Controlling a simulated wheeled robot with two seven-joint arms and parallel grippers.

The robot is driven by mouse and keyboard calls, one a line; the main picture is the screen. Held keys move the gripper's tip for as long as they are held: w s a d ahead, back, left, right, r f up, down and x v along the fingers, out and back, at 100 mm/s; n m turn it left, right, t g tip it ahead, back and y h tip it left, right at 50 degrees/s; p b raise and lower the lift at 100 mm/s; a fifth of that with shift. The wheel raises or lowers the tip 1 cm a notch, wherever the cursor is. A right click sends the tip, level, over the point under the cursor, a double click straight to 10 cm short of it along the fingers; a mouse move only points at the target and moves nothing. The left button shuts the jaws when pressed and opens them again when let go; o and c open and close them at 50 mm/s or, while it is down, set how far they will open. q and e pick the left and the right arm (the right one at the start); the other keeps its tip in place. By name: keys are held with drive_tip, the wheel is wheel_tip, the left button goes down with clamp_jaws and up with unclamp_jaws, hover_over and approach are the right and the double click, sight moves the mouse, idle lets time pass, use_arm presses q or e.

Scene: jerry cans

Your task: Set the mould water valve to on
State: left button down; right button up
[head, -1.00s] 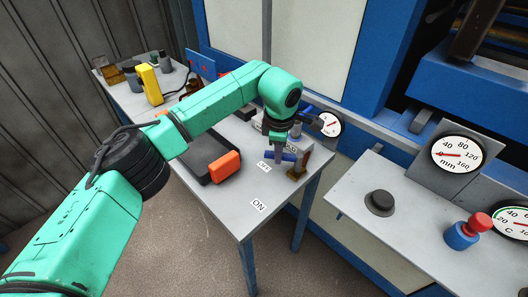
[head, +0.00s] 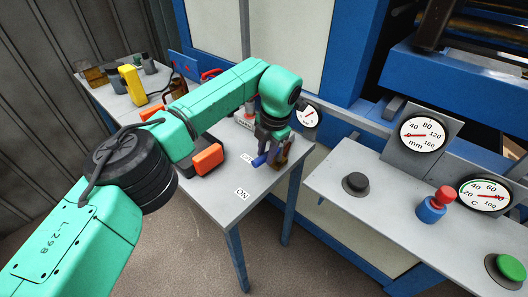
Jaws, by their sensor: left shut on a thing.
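The mould water valve stands at the table's right edge, with a brass body (head: 284,156) and a blue lever (head: 261,160). My left gripper (head: 270,148) points down over the valve and is shut on the blue lever. The fingers hide part of the lever and the body. The lever's free end points left, close to the partly covered OFF label (head: 247,158). The ON label (head: 242,194) lies in the clear nearer the table's front corner. My right gripper is out of view.
A black case with an orange part (head: 208,159) lies left of the valve. A gauge (head: 307,115) is behind it. At right, a panel bears a black knob (head: 356,183), a red-and-blue knob (head: 434,206), a green button (head: 511,268) and dials. The table around ON is clear.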

use_arm(q)
drive_tip(key=shift+s+d+r+n, duration=0.15)
drive_tip(key=shift+d+n, duration=0.15)
drive_tip(key=shift+n, duration=0.3)
drive_tip(key=c, duration=0.7)
unclamp_jaws()
drive_tip(key=shift+o, duration=0.2)
drive_tip(key=shift+r, duration=0.2)
wheel_tip(320, 180, up, 14)
drive_tip(key=s+d, duration=0.2)
drive_tip(key=shift+f+p, duration=0.15)
drive_tip(key=shift+p, duration=0.15)
